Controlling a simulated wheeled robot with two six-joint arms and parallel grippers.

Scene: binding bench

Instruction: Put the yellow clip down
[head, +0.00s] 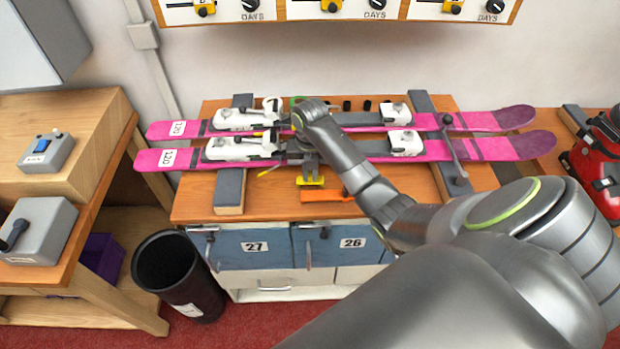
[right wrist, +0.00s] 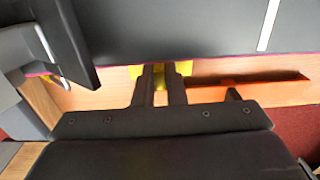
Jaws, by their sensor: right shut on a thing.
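The yellow clip (head: 310,182) is in the jaws of my right gripper (head: 309,174), just in front of the near pink ski and over the wooden bench top. In the right wrist view yellow parts of the clip (right wrist: 187,69) show on both sides of the dark fingers (right wrist: 161,78), which cover its middle. The right gripper is shut on it. Whether the clip touches the bench top I cannot tell. My left gripper is not in view.
Two pink skis (head: 480,148) with white bindings lie across the bench (head: 190,208) behind the clip. An orange tool (head: 328,196) lies right beside it at the front, and a thin yellow item (head: 269,170) lies to its left. A black bin (head: 180,277) stands on the floor.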

